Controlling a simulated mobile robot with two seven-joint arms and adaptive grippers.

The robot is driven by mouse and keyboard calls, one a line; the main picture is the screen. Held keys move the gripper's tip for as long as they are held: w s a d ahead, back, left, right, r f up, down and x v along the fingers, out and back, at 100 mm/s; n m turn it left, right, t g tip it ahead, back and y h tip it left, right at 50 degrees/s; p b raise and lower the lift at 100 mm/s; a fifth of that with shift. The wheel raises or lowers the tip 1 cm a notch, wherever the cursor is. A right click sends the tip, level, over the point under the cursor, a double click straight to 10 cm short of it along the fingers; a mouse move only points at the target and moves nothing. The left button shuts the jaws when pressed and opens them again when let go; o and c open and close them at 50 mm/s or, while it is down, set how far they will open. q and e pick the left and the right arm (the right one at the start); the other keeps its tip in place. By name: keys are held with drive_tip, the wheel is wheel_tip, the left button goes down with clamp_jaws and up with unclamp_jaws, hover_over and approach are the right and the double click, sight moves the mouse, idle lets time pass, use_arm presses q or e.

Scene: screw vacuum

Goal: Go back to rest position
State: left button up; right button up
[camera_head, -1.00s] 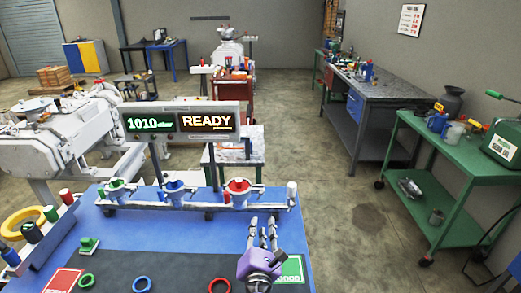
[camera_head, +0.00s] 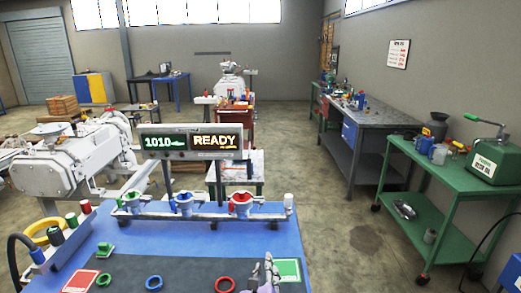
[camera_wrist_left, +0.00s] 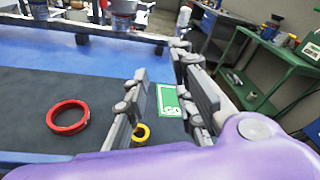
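My left gripper (camera_head: 268,268) is at the bottom edge of the head view, over the right part of the dark mat (camera_head: 185,262), beside the green card (camera_head: 287,269). In the left wrist view the left gripper (camera_wrist_left: 160,64) has its two grey fingers apart with nothing held between them. A small yellow ring (camera_wrist_left: 141,133) shows past the fingers, low in that view. The green card (camera_wrist_left: 169,101) shows between the fingers. My right gripper is in neither view.
A blue workbench (camera_head: 262,239) carries a rail with green, blue and red valves (camera_head: 241,204) and a display reading READY (camera_head: 214,142). Red (camera_head: 224,284), blue (camera_head: 154,283) and green rings lie on the mat. A green cart (camera_head: 449,187) stands at right; floor between is clear.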

use_arm(q)
drive_tip(key=s+f+n, duration=0.1)
drive_tip(key=n, duration=0.2)
drive_tip(key=s+a+f+n+g, duration=0.1)
drive_tip(key=f+n, duration=0.1)
drive_tip(key=n, duration=0.1)
drive_tip(key=s+a+f+n+g, duration=0.1)
drive_tip(key=n, duration=0.2)
drive_tip(key=shift+s+f, duration=0.4)
drive_tip(key=s+a+f+n+g, duration=0.1)
drive_tip(key=s+a+f+n, duration=0.4)
drive_tip(key=s, duration=0.5)
drive_tip(key=s+a+f+n+g+y, duration=0.1)
drive_tip(key=s+a+f+n, duration=0.4)
drive_tip(key=s+n, duration=0.5)
drive_tip(key=s+a+f+n+g, duration=0.3)
drive_tip(key=s+a+f+n, duration=0.2)
drive_tip(key=s+a+n, duration=0.3)
drive_tip(key=shift+s+f, duration=0.15)
drive_tip(key=shift+s, duration=0.8)
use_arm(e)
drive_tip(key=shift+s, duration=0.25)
